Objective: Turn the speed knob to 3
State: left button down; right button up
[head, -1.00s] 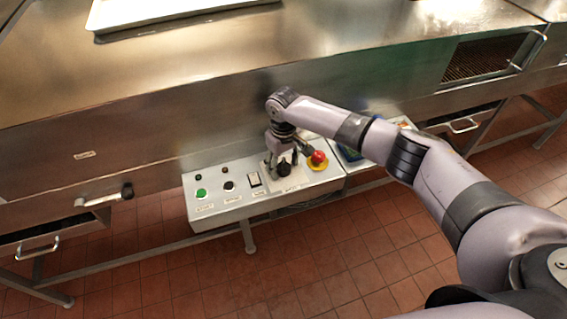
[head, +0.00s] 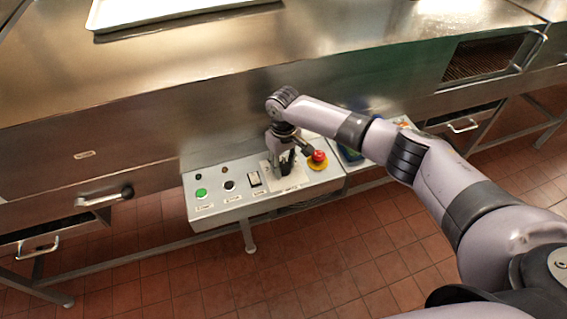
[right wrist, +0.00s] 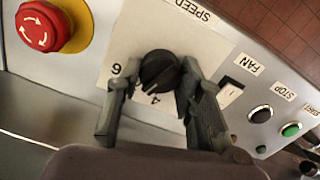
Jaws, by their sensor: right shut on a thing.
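The speed knob (right wrist: 159,69) is black and round, on a pale plate labelled SPEED (right wrist: 193,12) in the right wrist view. The digits 6 and 4 show beside it; other marks are hidden, and I cannot read its setting. My right gripper (right wrist: 157,84) has one finger on each side of the knob and is shut on it. In the head view my right gripper (head: 282,170) reaches down onto the control panel (head: 233,211) and mostly covers the knob. My left gripper is not in view.
A red emergency button (head: 319,156) on a yellow ring stands close to the right of my gripper. To the left are the fan switch (head: 254,179), a black stop button (head: 229,186) and a green start button (head: 201,193). A steel machine wall (head: 225,140) rises behind.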

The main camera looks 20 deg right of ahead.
jog(key=shift+n, duration=0.4)
jog(key=n+p, duration=0.1)
jog(key=n, duration=0.1)
jog(key=shift+r+n+p, duration=0.1)
jog(key=shift+n+p, duration=0.2)
jog(key=shift+n, duration=0.1)
jog(key=n, duration=0.3)
jog(key=shift+n+p, duration=0.4)
jog(key=n, duration=0.4)
jog(key=shift+n, duration=2.2)
jog(key=o, duration=1.2)
jog(key=shift+c, duration=0.2)
